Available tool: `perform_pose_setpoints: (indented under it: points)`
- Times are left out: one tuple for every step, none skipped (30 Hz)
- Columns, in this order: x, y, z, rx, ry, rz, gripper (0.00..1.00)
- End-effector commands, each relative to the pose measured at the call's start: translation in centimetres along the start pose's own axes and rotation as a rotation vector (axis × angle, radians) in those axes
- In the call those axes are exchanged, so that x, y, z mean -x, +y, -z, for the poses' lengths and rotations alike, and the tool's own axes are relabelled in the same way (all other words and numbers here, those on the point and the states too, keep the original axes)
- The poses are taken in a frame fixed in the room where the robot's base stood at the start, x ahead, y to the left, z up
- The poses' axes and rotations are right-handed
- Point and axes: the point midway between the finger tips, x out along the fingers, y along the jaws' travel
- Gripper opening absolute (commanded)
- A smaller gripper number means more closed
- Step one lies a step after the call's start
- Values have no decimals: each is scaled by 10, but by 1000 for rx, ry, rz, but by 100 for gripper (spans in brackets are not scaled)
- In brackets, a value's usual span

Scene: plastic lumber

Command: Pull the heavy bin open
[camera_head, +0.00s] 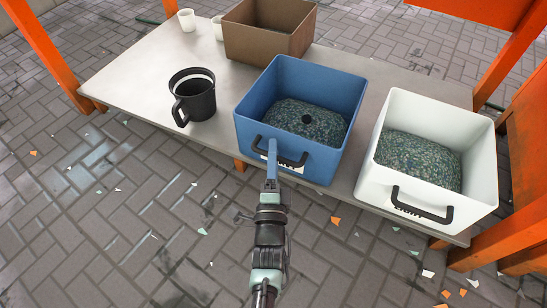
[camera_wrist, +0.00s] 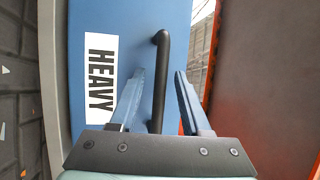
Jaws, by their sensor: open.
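The blue bin (camera_head: 322,170) stands at the front edge of the table, filled with a speckled blue-green heap with a small dark round piece on top. Its black bar handle (camera_head: 293,162) is on the front wall. In the wrist view the bin's front carries a white label (camera_wrist: 99,75) reading HEAVY. My gripper (camera_head: 272,150) is at the bin's front, over the left part of the handle. In the wrist view the open fingers (camera_wrist: 159,76) stand on either side of the handle bar (camera_wrist: 162,95), with visible gaps. Contact at the fingertips cannot be told.
A white bin (camera_head: 375,180) with similar filling and a black handle stands to the right. A brown bin (camera_head: 250,42) is behind, a black mug (camera_head: 197,100) left, and pale cups (camera_head: 187,20) farther back. Orange posts (camera_head: 45,45) flank the grey table (camera_head: 130,75). Scraps litter the paved floor.

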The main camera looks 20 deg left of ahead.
Motion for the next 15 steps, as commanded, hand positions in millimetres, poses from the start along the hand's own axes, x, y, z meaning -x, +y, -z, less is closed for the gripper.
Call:
perform_pose_setpoints:
  points:
    - [-1, 0, 0, 0, 0, 0, 47]
    - [-1, 0, 0, 0, 0, 0, 47]
    - [-1, 0, 0, 0, 0, 0, 47]
    - [-1, 0, 0, 0, 0, 0, 47]
    - [-1, 0, 0, 0, 0, 0, 47]
    - [-1, 0, 0, 0, 0, 0, 47]
    - [-1, 0, 0, 0, 0, 0, 45]
    - [0, 0, 0, 0, 0, 0, 40]
    - [0, 0, 0, 0, 0, 0, 33]
    - [0, 0, 0, 0, 0, 0, 27]
    - [0, 0, 0, 0, 0, 0, 22]
    - [0, 0, 0, 0, 0, 0, 15]
    - [0, 0, 0, 0, 0, 0, 9]
    - [0, 0, 0, 0, 0, 0, 4]
    - [0, 0, 0, 0, 0, 0, 0]
